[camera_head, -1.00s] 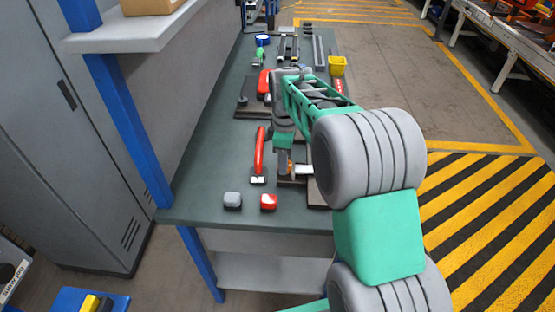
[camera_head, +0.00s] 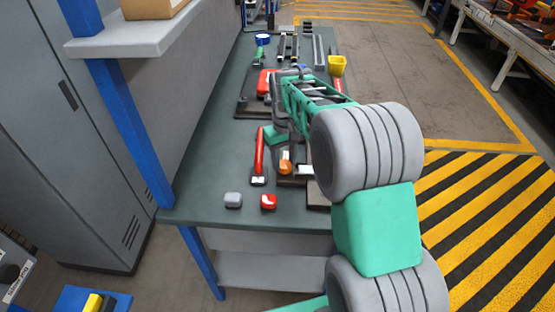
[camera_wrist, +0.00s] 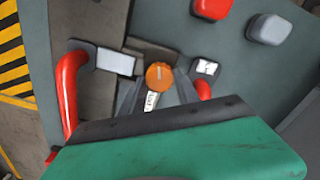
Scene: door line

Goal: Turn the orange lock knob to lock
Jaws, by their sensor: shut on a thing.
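The orange lock knob (camera_head: 285,167) is on a dark base plate on the bench, partly below my arm. In the wrist view the round orange knob top (camera_wrist: 159,75) faces the camera. My gripper (camera_wrist: 158,82) is shut on the knob, with a grey finger on each side of it. A white label (camera_wrist: 151,99) reading "LOCK" shows just below the knob, between the fingers. In the head view, my green gripper body (camera_head: 275,135) is above and behind the knob. The knob's exact angle cannot be told.
A red handle (camera_head: 260,150) stands left of the knob. Another red handle (camera_wrist: 70,95) with a pale plate is on the other side. A grey block (camera_head: 232,200) and a red block (camera_head: 268,202) sit near the bench's front edge. The bench between the handle and wall is clear.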

